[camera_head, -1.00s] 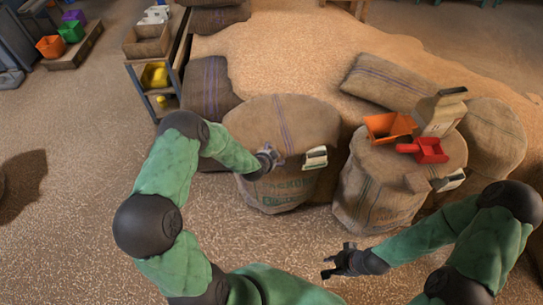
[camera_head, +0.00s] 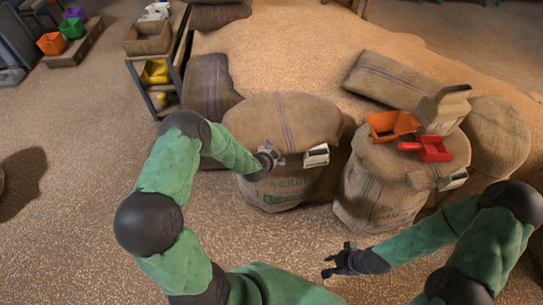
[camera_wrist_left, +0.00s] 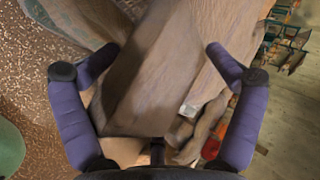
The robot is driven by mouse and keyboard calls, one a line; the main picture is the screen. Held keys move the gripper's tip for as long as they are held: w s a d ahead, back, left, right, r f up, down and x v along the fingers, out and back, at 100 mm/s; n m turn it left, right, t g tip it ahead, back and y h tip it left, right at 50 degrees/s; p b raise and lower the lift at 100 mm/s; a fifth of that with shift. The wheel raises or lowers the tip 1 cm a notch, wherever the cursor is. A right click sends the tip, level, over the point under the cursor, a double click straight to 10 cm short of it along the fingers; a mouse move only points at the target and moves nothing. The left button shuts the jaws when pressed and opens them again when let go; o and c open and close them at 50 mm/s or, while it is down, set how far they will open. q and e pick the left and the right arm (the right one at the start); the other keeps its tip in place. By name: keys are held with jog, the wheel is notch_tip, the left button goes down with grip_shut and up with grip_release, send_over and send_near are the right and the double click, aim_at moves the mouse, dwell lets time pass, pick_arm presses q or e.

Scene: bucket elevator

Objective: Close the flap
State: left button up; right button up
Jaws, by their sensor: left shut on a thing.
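The left burlap sack (camera_head: 285,185) stands upright, with a striped brown top cover (camera_head: 283,118) folded over its rim. This cover seems to be the flap, but I cannot tell for sure. My left gripper (camera_head: 272,158) is at its front edge, beside a white tag (camera_head: 316,155). In the left wrist view, the fingers of my left gripper (camera_wrist_left: 160,50) straddle brown burlap (camera_wrist_left: 155,85) and are shut on it. The exact contact is hidden in the head view. My right gripper (camera_head: 338,262) is open and empty over the floor in front of the sacks.
A grain heap (camera_head: 290,50) lies behind. A shelf (camera_head: 150,70) stands at the back left.

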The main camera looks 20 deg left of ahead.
pick_arm(q)
jog(key=shift+s+a+f, duration=0.1)
jog(key=shift+s+a, duration=0.1)
jog(key=shift+s, duration=0.05)
jog(key=shift+s+r, duration=0.15)
jog(key=shift+r, duration=0.05)
jog(key=shift+c, duration=0.4)
jog(key=v, duration=0.9)
jog(key=shift+s+d+r, duration=0.15)
jog(key=shift+s+r, duration=0.05)
jog(key=shift+c, duration=0.7)
jog(key=shift+v, duration=0.85)
jog(key=shift+d, duration=0.15)
jog(key=s+d+f+n+g+h, duration=0.2)
jog(key=s+d+f+n+g, duration=0.2)
jog(key=s+d+f+n, duration=0.3)
jog(key=s+d+f+n+g+h, duration=0.2)
jog(key=s+d+f+n+g, duration=0.3)
jog(key=s, duration=0.7)
jog(key=d+f+n, duration=0.2)
jog(key=d+n, duration=0.1)
jog(key=shift+s+d+f+h, duration=0.2)
jog(key=shift+d+h, duration=0.05)
jog(key=shift+h, duration=0.05)
